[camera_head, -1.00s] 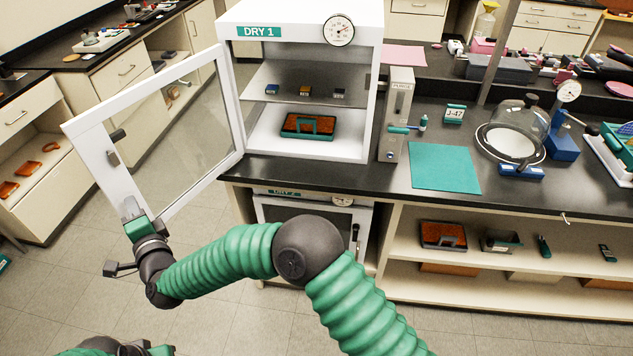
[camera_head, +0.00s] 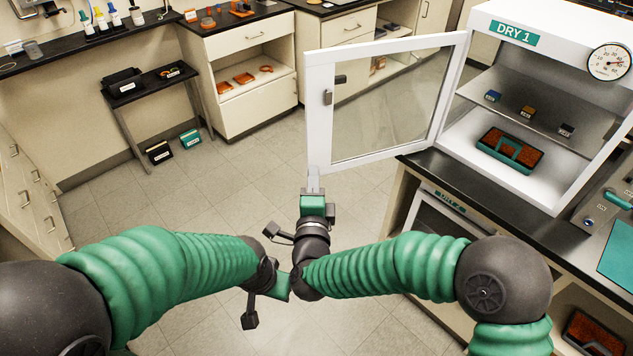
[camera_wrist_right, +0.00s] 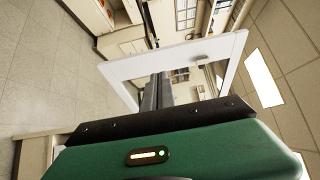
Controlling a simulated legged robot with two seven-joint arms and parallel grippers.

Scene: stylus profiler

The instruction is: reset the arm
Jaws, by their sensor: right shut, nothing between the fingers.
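My right gripper (camera_head: 313,180) is shut and empty, fingers pointing up at the lower outer corner of the open glass door (camera_head: 390,105) of the DRY 1 cabinet. I cannot tell whether they touch it. In the right wrist view, the shut fingers (camera_wrist_right: 158,92) overlap the white door frame (camera_wrist_right: 190,48). My left arm comes in from the left; its green gripper body (camera_head: 277,286) sits low, beside and partly behind my right wrist. Its fingertips are not clear.
Several small blocks lie on the cabinet's upper shelf (camera_head: 545,104). A black counter (camera_head: 470,190) runs under the cabinet. A small black side table (camera_head: 150,85) stands at the left wall. The floor (camera_head: 240,185) between is clear.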

